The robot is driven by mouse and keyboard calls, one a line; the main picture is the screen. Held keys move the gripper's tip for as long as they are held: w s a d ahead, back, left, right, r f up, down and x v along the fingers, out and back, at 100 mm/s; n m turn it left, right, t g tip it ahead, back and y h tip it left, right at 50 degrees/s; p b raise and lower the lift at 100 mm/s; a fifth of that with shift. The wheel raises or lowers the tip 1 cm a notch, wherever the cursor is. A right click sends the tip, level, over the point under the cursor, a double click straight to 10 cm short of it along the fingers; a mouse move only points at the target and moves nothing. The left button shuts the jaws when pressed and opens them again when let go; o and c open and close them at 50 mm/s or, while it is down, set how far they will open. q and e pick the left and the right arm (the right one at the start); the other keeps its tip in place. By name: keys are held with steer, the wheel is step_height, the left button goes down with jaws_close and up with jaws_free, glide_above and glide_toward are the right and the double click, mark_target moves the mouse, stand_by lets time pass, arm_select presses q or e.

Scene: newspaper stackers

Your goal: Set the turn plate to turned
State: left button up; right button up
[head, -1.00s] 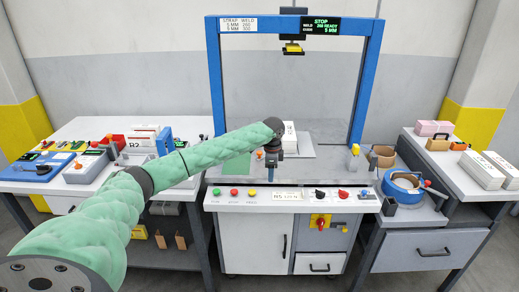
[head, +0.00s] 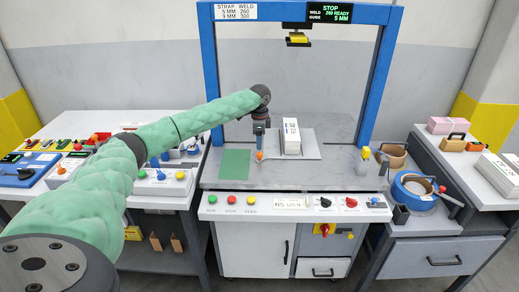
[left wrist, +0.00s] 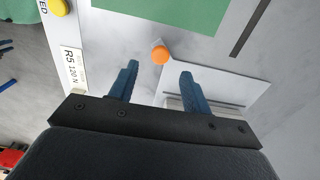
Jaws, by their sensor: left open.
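The grey turn plate (head: 311,153) lies flat on the bench under the blue arch and bears an upright white newspaper bundle (head: 291,137). An orange knob (head: 259,155) stands at the plate's left corner. In the left wrist view the knob (left wrist: 161,55) shows beside the pale plate (left wrist: 222,85). My left gripper (head: 260,145) points down just above the knob in the head view. In the wrist view its two blue fingers (left wrist: 159,73) are apart, with the knob a little beyond the gap and nothing between them. My right gripper is not in view.
A green pad (head: 235,163) lies left of the knob. The blue arch (head: 207,80) stands over the bench. A front panel (head: 292,206) carries several buttons and knobs. A tape roll (head: 413,188) and a glue-like bottle (head: 365,155) are at the right.

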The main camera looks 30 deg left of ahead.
mark_target(260, 153)
arm_select(q)
steer(key=shift+f+p, duration=0.85)
steer(key=shift+f, duration=2.15)
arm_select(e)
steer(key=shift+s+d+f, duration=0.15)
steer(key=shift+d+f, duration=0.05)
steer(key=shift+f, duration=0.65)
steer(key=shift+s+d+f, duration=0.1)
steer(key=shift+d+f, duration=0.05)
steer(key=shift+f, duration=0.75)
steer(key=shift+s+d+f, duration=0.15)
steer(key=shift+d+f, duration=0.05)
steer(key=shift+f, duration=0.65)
arm_select(q)
steer(key=shift+w, duration=0.1)
jaws_close()
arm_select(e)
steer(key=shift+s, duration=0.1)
